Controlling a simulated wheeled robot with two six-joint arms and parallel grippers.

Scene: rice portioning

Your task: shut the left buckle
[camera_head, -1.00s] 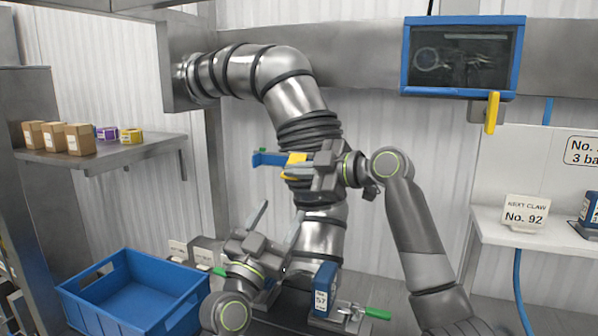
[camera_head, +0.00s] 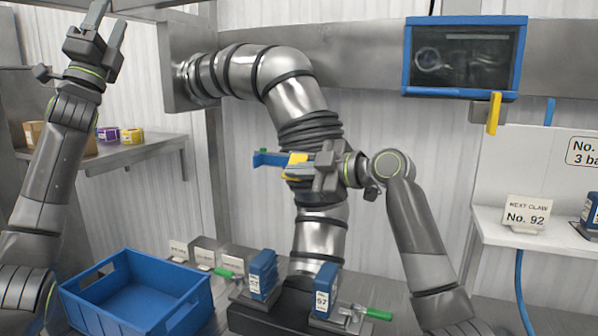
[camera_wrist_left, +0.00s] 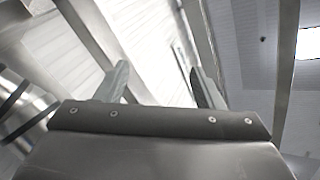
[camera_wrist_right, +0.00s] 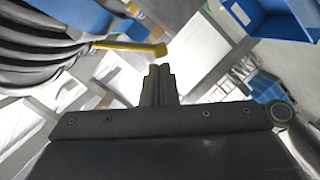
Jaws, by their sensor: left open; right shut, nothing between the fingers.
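The left buckle, a clamp with a green handle (camera_head: 230,274), sits low in the head view beside the left blue block (camera_head: 262,275). Its handle points left and lies nearly flat; whether it is fully latched I cannot tell. A matching clamp with a green handle (camera_head: 377,314) points right beside the right blue block (camera_head: 325,290). My left gripper (camera_head: 109,20) is open and empty, raised high at upper left, far from the buckle. My right gripper (camera_head: 314,160) is shut and empty, in front of the thick grey arm by a yellow-and-blue part (camera_head: 272,159).
A blue crate (camera_head: 200,300) stands at lower left. A shelf (camera_head: 150,150) with small boxes is behind my left arm. The thick ribbed grey arm (camera_head: 290,95) fills the centre. A screen (camera_head: 463,58) hangs at upper right, above a shelf (camera_head: 495,235).

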